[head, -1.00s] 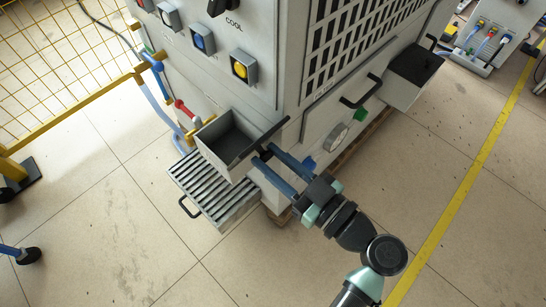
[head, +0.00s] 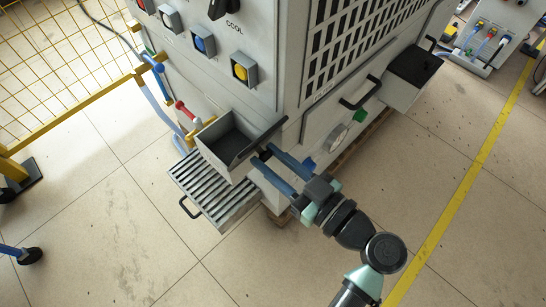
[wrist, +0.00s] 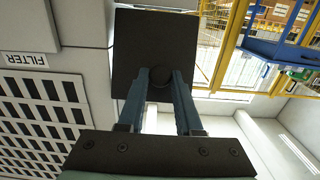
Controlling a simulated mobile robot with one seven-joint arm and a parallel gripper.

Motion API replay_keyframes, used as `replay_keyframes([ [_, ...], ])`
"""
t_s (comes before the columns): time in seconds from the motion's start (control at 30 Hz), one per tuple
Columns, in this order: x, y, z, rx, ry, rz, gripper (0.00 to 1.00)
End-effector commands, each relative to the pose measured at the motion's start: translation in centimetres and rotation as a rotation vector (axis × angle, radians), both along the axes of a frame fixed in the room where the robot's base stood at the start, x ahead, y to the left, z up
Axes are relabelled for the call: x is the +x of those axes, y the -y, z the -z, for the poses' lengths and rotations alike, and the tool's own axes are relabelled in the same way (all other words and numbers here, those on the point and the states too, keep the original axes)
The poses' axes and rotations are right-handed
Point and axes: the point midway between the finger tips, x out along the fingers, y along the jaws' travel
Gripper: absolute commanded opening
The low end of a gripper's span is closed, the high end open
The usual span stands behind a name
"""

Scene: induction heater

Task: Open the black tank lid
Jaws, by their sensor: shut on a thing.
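The black tank lid (head: 262,141) stands tilted up along the right side of the open grey tank (head: 215,158), whose dark inside shows in the head view. In the wrist view the lid (wrist: 150,40) is a dark square plate facing me, with a round black knob (wrist: 160,90) near its lower middle. My gripper (head: 265,153) reaches in from the lower right, on the lid's outer face. Its two blue fingers (wrist: 160,82) are shut on the knob, and they hide the knob's sides.
A slatted grey tray (head: 215,200) with a black handle juts out below the tank. The grey machine cabinet (head: 310,130) rises behind, with a black bar handle (head: 361,92) and another dark-topped box (head: 415,65) at right. Yellow fencing (head: 70,115) stands at left. Floor in front is clear.

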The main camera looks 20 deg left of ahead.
Motion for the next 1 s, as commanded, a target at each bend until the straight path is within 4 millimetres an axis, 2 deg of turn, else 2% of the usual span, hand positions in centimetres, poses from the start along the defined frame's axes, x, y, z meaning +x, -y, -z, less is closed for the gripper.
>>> replay_keyframes([
  [0.03, 0.0, -0.3, -0.8, -0.030, -0.010, -0.002, 0.00],
  [0.2, 0.3, -1.1, -1.6, -0.130, -0.048, -0.003, 0.00],
  [0.67, 0.5, -1.5, -1.3, -0.189, -0.069, 0.000, 0.00],
  [0.7, 0.5, -1.5, -1.3, -0.189, -0.069, 0.000, 0.37],
  [0.83, 0.5, -1.5, -1.3, -0.188, -0.068, 0.000, 0.61],
  [0.87, 0.5, -1.5, -1.3, -0.188, -0.068, 0.000, 0.64],
  [1.0, 0.5, -1.5, -1.4, -0.187, -0.068, 0.000, 0.64],
])
